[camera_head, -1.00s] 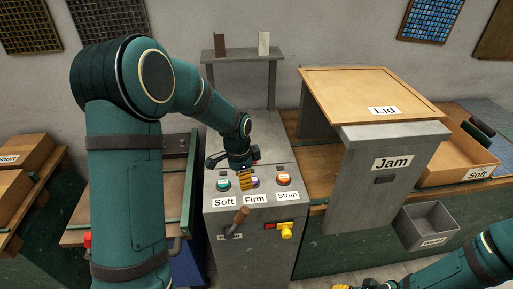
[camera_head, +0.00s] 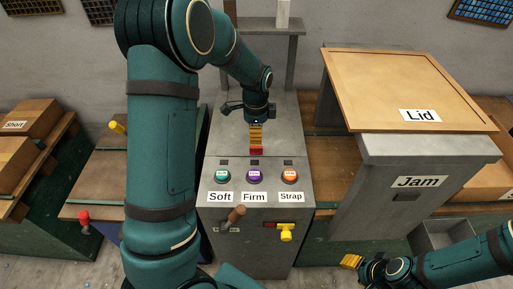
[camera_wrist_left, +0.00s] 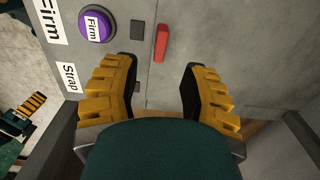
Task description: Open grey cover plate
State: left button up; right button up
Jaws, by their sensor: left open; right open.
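A grey panel (camera_wrist_left: 205,25) with a small red handle bar (camera_wrist_left: 161,42) fills much of the left wrist view. The red handle also shows in the head view (camera_head: 256,150), on the console's top behind the buttons. I cannot tell for sure whether this panel is the grey cover plate; no label marks it. My left gripper (camera_head: 256,137) is above the handle, fingers pointing down. In the left wrist view its open yellow fingers (camera_wrist_left: 158,72) stand either side of the handle's line, apart from it. My right gripper (camera_head: 352,262) is low at the right, open and empty.
Teal, purple (camera_head: 254,176) and orange buttons, labelled Soft, Firm and Strap, sit in front of the handle. A brown-handled lever (camera_head: 236,214) and a yellow knob (camera_head: 286,235) are on the front below. The grey Jam housing (camera_head: 395,150) with its wooden lid (camera_head: 405,85) stands right.

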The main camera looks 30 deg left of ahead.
aim_at(256, 147)
pick_arm(q)
notch_tip(256, 147, down, 7)
jog(key=shift+f+b, duration=0.15)
jog(key=shift+b, duration=0.15)
jog(key=shift+o, duration=0.2)
grip_shut()
